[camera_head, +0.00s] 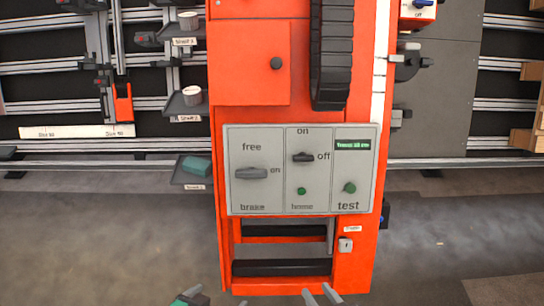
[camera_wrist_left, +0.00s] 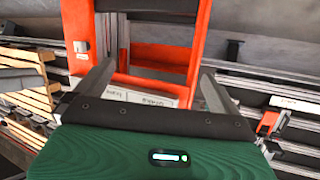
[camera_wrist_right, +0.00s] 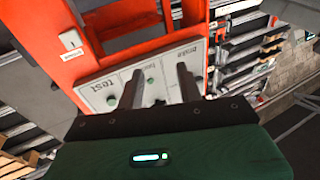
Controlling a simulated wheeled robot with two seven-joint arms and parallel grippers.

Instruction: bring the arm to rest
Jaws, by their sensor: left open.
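A grey control panel (camera_head: 303,205) is on the front of the orange gantry column. Its brake knob (camera_head: 251,173) lies sideways, towards "on". The on/off switch (camera_head: 302,157) lies sideways, towards "off". Below it is the green home button (camera_head: 301,191), and to the right the green test button (camera_head: 349,188). My left gripper (camera_head: 190,297) is at the bottom edge, largely cut off; its fingers are wide apart and empty in the left wrist view (camera_wrist_left: 157,72). My right gripper (camera_head: 320,293) is below the panel, fingers apart and empty, also in the right wrist view (camera_wrist_right: 160,70).
The orange column (camera_head: 250,64) fills the middle, with a black cable chain (camera_head: 330,55). Small shelves on the left hold a green block (camera_head: 195,166) and grey round pieces. Rails run behind on both sides. The floor (camera_head: 100,240) is clear at left and right.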

